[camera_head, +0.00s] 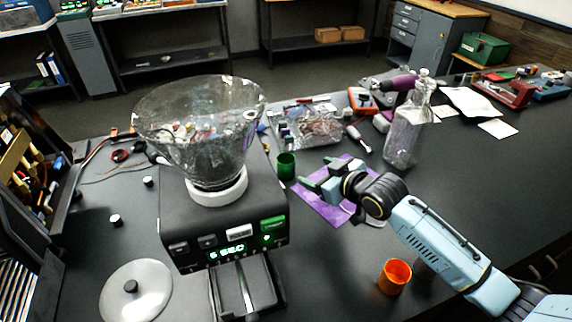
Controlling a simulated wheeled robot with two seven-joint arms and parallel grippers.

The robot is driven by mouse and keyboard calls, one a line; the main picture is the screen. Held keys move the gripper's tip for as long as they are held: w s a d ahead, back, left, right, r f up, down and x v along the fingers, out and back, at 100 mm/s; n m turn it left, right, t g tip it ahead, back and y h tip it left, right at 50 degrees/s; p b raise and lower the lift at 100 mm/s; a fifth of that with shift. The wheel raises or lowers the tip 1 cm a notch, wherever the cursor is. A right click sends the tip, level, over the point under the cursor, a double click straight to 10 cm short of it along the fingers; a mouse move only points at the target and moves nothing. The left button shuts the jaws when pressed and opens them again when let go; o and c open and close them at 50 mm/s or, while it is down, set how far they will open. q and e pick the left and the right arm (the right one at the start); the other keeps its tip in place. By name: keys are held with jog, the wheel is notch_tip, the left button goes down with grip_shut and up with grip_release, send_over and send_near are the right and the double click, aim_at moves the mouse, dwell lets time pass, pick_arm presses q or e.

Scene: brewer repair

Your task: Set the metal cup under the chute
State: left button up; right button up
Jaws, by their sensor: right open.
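A grinder-like machine (185,225) stands at the left front of the black table, with a clear glass hopper on a white ring on top and a lit green display on its front. A dark tray (262,285) juts from its front; the chute itself is hidden from this view. A green metallic cup (286,166) stands upright just right of the machine. An orange metallic cup (396,275) stands upright at the front right. I cannot tell which is the task's cup. My right gripper (318,174) is open and empty, fingers pointing left toward the green cup, apart from it. My left gripper is not in view.
A purple cloth (318,209) lies under my right gripper. A clear bottle (404,138) stands behind my right arm. A round lid (136,292) lies left of the machine. Tools and parts clutter the table's back. The table between the machine and the orange cup is clear.

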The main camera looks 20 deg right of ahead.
jog(key=m, duration=0.1)
jog(key=b, duration=0.1)
send_near(281, 157)
jog(key=x, duration=0.6)
dwell(0.4)
jog(key=shift+s, duration=0.1)
jog(key=c, duration=1.2)
